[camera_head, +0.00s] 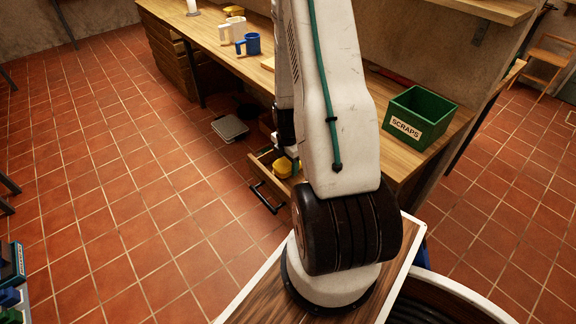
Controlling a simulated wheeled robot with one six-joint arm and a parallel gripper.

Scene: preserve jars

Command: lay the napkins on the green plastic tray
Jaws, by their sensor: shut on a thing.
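The contact is too small to see clearly, and I cannot tell whether the yellow thing is a napkin. I can make out no other napkins. A green open box (425,103) labelled SCRAPS stands on the counter's right end. I see no flat green tray for certain; my arm hides part of the counter.
The drawer's black handle (268,198) juts out. A grey flat object (230,128) lies on the floor. The tiled floor at left is mostly clear.

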